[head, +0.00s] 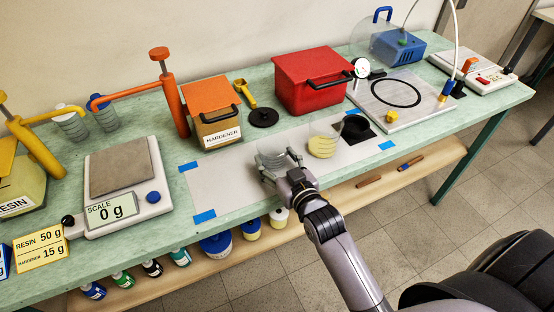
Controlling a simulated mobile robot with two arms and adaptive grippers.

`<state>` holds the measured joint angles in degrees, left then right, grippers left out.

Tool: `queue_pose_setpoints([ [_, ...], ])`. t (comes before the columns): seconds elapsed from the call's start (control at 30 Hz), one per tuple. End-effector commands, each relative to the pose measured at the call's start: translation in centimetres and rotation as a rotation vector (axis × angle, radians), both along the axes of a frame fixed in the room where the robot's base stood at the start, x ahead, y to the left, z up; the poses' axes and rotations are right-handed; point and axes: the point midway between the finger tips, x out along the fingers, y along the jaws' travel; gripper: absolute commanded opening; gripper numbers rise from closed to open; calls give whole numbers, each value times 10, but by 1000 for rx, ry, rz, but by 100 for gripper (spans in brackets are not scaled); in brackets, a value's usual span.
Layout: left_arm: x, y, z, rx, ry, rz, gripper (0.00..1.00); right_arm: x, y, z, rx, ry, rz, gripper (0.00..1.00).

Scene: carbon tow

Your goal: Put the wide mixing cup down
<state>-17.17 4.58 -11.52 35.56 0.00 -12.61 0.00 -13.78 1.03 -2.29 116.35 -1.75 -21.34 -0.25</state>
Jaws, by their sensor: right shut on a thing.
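My right gripper (281,163) reaches in from the lower right and is shut on a clear, greyish cup, the wide mixing cup (270,160). The cup is over the pale sheet (225,185) near the table's front edge. The fingers cover part of it, and I cannot tell whether its base touches the sheet. The scale (122,173) at left has an empty plate and reads 0 g. My left gripper is not in view.
Right of the cup are a yellowish ribbed object (322,147) and a black cup (356,128). Behind stand the orange hardener container (212,110) and a red box (311,82). Blue tape (204,216) marks the sheet's corners. The sheet left of the cup is clear.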

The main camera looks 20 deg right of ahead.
Motion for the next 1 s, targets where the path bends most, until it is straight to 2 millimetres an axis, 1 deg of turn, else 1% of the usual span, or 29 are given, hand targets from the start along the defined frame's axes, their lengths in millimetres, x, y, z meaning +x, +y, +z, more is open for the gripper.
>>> queue_pose_setpoints([
  [0.17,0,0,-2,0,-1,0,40,0,0,-5,0,1,0,34],
  [0.2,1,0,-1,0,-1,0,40,0,0,-4,0,0,0,65],
  [0.47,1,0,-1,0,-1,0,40,0,0,-4,0,0,0,82],
  [0.73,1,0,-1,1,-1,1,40,0,0,-3,0,0,0,83],
  [0.87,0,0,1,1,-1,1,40,-1,0,2,0,0,0,83],
  [1.0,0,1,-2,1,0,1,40,-21,-1,1,0,4,1,83],
])
